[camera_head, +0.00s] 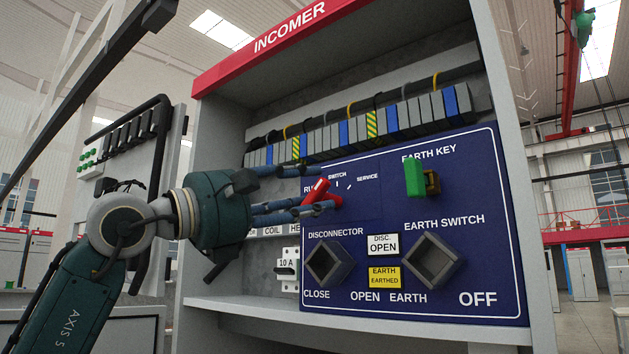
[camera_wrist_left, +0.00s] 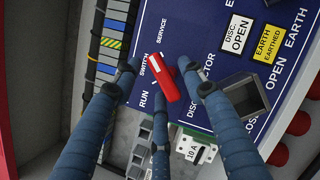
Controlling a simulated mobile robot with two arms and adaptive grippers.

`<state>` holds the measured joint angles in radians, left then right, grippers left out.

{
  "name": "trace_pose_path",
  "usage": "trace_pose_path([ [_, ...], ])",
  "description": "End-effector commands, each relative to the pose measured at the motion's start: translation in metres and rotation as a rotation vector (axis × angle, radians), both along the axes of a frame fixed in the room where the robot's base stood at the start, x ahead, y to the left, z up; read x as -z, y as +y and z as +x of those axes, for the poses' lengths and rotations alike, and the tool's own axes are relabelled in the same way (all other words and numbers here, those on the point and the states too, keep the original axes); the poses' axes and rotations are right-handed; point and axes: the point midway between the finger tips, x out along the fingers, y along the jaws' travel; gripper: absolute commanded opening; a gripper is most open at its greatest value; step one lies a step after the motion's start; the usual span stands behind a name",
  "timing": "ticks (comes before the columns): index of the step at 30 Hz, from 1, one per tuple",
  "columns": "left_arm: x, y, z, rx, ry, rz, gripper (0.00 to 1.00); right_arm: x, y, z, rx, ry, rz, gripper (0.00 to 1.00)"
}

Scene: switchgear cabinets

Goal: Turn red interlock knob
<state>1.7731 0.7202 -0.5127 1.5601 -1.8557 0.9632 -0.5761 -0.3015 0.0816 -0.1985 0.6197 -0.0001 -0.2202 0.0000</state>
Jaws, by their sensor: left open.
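The red interlock knob (camera_head: 318,190) is on the blue panel, under the partly hidden SWITCH label, between RUN and SERVICE. In the wrist view the red knob (camera_wrist_left: 168,80) is a slanted bar. My left gripper (camera_head: 326,191) reaches in from the left at the panel, its fingers partly covering the knob. In the wrist view the left gripper (camera_wrist_left: 157,78) is open, with blue fingertips spread around the knob. I cannot tell whether any finger touches it. My right gripper is not in view.
Below are the disconnector socket (camera_head: 329,263) and the earth switch socket (camera_head: 432,261). A green earth key (camera_head: 414,177) sticks out at the upper right. A terminal row (camera_head: 372,124) runs above the panel. The cabinet's lower ledge (camera_head: 400,328) is clear.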

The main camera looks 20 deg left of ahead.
Motion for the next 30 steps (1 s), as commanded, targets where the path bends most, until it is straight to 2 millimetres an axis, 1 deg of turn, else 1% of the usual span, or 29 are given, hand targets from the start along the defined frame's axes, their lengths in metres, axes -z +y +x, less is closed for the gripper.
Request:
trace_pose_path([
  [1,-0.004,-0.004,0.005,0.002,0.003,0.000,0.42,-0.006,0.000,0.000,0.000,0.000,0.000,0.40],
  [5,-0.005,-0.009,0.012,0.001,0.001,0.000,0.42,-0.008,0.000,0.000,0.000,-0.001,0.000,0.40],
  [14,-0.004,-0.010,0.014,0.000,0.001,-0.001,0.42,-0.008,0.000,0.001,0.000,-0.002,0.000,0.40],
  [17,-0.004,-0.010,0.014,0.000,0.001,-0.001,0.24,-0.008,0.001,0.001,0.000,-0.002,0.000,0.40],
  [18,-0.004,-0.010,0.014,0.001,0.001,0.000,0.16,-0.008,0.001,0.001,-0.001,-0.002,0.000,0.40],
  [20,-0.004,-0.010,0.014,0.001,0.001,0.000,0.04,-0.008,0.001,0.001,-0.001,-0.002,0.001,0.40],
  [21,-0.004,-0.010,0.013,0.001,0.001,0.000,0.00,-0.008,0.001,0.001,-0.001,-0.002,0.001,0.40],
  [24,-0.003,-0.010,0.014,0.001,0.003,-0.004,0.00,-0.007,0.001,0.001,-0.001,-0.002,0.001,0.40],
  [30,-0.001,-0.010,0.013,0.002,0.033,-0.092,0.00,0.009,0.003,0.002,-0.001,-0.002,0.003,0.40],
])
